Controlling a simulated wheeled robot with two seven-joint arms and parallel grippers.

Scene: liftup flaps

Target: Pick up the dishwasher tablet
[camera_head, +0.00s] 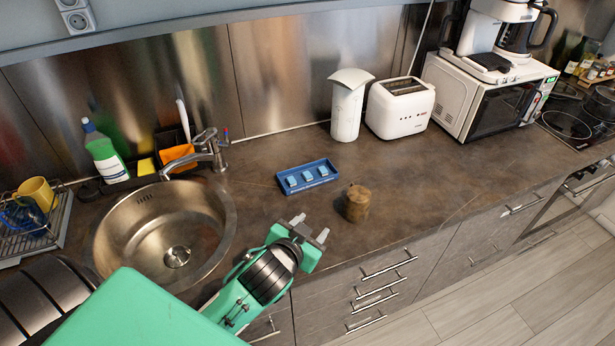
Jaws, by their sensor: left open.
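A blue tray (331,180) lies on the brown counter, right of the sink. Three small light-blue dishwasher tablets sit in it in a row: a left one (291,181), a middle one (307,176) and a right one (323,171). My left gripper (312,228) is open and empty. In the picture it appears just below the tray, apart from it, with its two fingers pointing up and to the right. My right gripper is not in view.
A brown round pot (357,204) stands right of the tray, close to my left gripper. A metal sink (121,243) with a tap (211,148) is at the left. A white toaster (400,107) and a white canister (347,108) stand behind.

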